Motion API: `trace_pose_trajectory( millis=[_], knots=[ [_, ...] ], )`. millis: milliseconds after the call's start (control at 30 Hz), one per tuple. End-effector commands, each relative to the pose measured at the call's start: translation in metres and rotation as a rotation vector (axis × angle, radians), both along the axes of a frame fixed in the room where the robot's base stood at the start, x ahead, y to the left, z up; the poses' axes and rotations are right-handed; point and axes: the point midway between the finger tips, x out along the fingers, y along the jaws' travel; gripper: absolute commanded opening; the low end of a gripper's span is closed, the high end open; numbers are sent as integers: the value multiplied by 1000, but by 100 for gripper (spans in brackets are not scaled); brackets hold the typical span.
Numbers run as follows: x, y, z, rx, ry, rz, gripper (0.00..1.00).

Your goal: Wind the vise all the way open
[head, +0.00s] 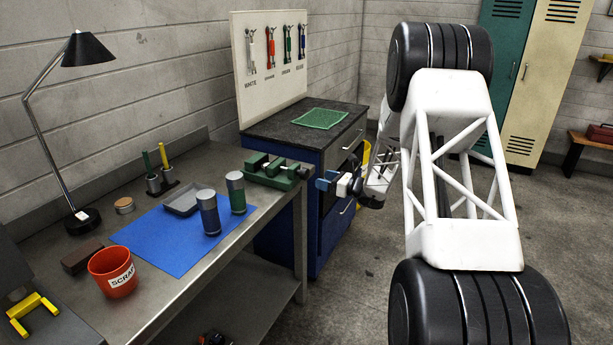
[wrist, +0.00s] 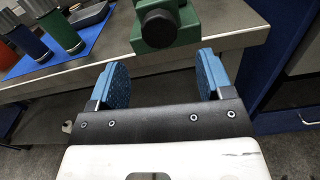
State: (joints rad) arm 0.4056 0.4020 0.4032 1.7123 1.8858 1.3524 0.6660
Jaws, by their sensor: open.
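The green vise (head: 275,170) is at the right end of the steel workbench, and gaps show between its jaw blocks. It also shows at the top of the wrist view (wrist: 185,40), with its round black knob (wrist: 157,27) facing me. My gripper (head: 322,180) is just to the right of the vise, off the bench edge. In the wrist view my gripper (wrist: 162,66) has its blue finger pads wide apart with nothing between them. The knob lies ahead of the gap between the pads, apart from both. How far the jaws are open is hard to tell.
Blue (head: 209,213) and green (head: 236,193) cylinders stand near the vise, around a blue mat (head: 165,245). A grey tray (head: 182,200) and red scrap bucket (head: 113,272) are further left. A dark-topped blue cabinet (head: 290,135) stands behind the vise. Open floor lies right.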

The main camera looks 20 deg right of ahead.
Motion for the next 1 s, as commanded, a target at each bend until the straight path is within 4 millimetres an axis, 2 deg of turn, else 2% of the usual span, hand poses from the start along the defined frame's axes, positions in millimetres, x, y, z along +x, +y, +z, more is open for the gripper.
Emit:
trace_pose_trajectory(
  millis=[467, 1000],
  knots=[
    [6, 7, 0, -2, -1, 2, 73],
    [47, 48, 0, -2, -1, 3, 73]
  ],
)
